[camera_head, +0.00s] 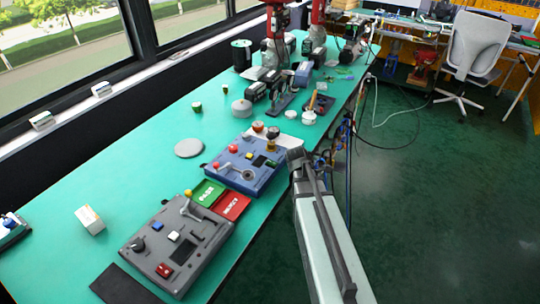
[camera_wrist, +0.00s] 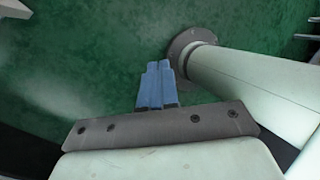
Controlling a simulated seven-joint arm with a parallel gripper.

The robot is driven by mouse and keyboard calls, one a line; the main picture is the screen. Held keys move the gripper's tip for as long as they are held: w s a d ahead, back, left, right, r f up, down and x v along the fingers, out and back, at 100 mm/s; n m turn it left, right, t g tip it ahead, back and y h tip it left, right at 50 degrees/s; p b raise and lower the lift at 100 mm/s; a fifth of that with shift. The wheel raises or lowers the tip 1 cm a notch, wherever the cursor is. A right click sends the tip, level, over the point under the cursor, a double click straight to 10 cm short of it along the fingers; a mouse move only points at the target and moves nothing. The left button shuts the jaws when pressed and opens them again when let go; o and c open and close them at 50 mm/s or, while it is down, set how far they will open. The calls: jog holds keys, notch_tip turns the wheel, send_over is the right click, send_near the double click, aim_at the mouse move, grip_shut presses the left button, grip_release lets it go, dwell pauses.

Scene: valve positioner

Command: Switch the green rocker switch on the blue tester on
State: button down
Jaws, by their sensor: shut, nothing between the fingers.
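The blue tester (camera_head: 236,178) lies on the green bench, behind the grey panel in the head view. Its top carries a red knob, a dark display, a lever and a round metal part. A small greenish spot (camera_head: 271,163) right of the display may be the green rocker switch; it is too small to read its position. My gripper (camera_wrist: 158,66) shows in the wrist view with its blue fingers together and empty, over dark green floor. No tester shows there. In the head view my arm ends beside the tester's right edge; the fingers cannot be made out.
A grey panel (camera_head: 165,249) with a red switch and a lever lies in front. Green and red plates (camera_head: 231,206) lie between the two devices. A grey disc (camera_head: 188,148) lies left of the tester. Several parts crowd the bench behind. The left bench side has free room.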

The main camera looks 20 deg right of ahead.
aim_at(269, 161)
jog(key=w+a+r+n+t, duration=0.1)
jog(key=w+r, duration=0.2)
jog(key=r, duration=0.1)
jog(key=w+a+r+n+t+y, duration=0.1)
jog(key=w+a+r, duration=0.1)
jog(key=r, duration=0.3)
jog(key=w+a+r+n+y, duration=0.1)
jog(key=w+a+r, duration=0.1)
jog(key=w+r, duration=0.2)
jog(key=shift+w+r+t, duration=0.35)
jog(key=shift+w+t, duration=0.05)
jog(key=w+a+r+n+t+y, duration=0.1)
jog(key=w+a+r, duration=0.1)
jog(key=r, duration=0.4)
jog(key=w+a+r+n+t+y, duration=0.1)
jog(key=w+a+r+n, duration=0.1)
jog(key=r, duration=0.5)
jog(key=shift+w+a, duration=0.2)
jog(key=shift+a, duration=0.5)
jog(key=f, duration=0.4)
jog(key=w+a+f, duration=0.1)
jog(key=f, duration=0.8)
jog(key=shift+w+a+f, duration=0.15)
jog(key=shift+f, duration=0.2)
jog(key=shift+w+a+f, duration=0.1)
jog(key=shift+f, duration=0.15)
jog(key=shift+s, duration=0.2)
